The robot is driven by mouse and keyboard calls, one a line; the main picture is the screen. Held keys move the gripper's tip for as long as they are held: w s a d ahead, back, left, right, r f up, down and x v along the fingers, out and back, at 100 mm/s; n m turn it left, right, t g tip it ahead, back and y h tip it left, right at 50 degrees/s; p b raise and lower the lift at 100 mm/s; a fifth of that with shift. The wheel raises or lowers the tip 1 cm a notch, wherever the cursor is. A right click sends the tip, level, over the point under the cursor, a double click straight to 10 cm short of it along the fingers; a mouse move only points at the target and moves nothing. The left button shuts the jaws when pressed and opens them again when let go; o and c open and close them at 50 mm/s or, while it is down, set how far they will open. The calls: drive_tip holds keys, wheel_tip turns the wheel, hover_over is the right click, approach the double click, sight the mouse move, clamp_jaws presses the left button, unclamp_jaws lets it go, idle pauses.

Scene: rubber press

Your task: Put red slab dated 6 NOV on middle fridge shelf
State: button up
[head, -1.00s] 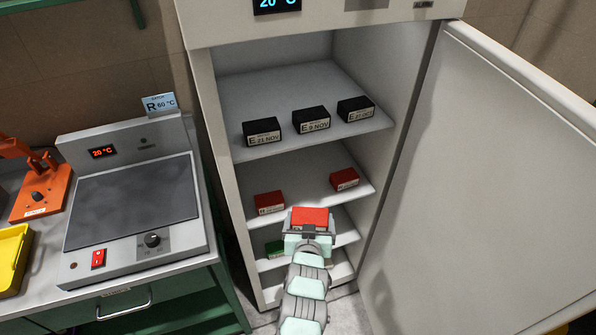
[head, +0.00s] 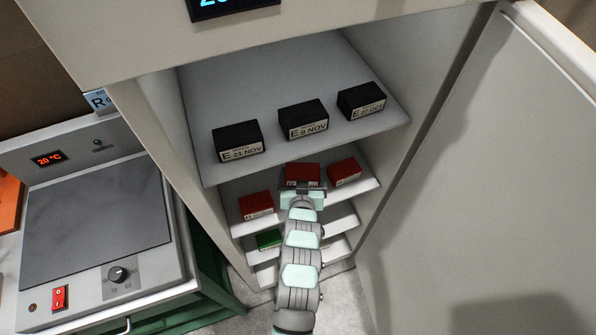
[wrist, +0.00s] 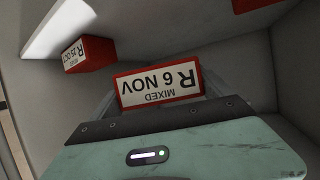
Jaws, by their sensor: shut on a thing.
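My gripper (head: 303,188) is shut on a red slab (head: 302,173). In the wrist view the held slab's label (wrist: 157,86) appears upside down and reads R 6 NOV, MIXED. The gripper holds the slab at the middle shelf (head: 370,183), in the gap between two other red slabs, one on the left (head: 256,206) and one on the right (head: 344,172). I cannot tell whether the held slab touches the shelf. The wrist view shows a red slab marked R 25 OCT (wrist: 88,53) at the left and part of another red slab at the top.
Several black slabs, including one marked E 9 NOV (head: 303,119), stand on the top shelf (head: 270,85) above my gripper. A green slab (head: 269,239) lies on a lower shelf. The fridge door (head: 470,190) stands open at the right. A hot plate (head: 95,220) is at the left.

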wheel_tip(320, 180, down, 3)
drive_tip(key=shift+s+f, duration=0.15)
drive_tip(key=shift+f, duration=2.1)
drive_tip(key=shift+f, duration=0.1)
drive_tip(key=shift+f, duration=0.15)
drive_tip(key=o, duration=1.5)
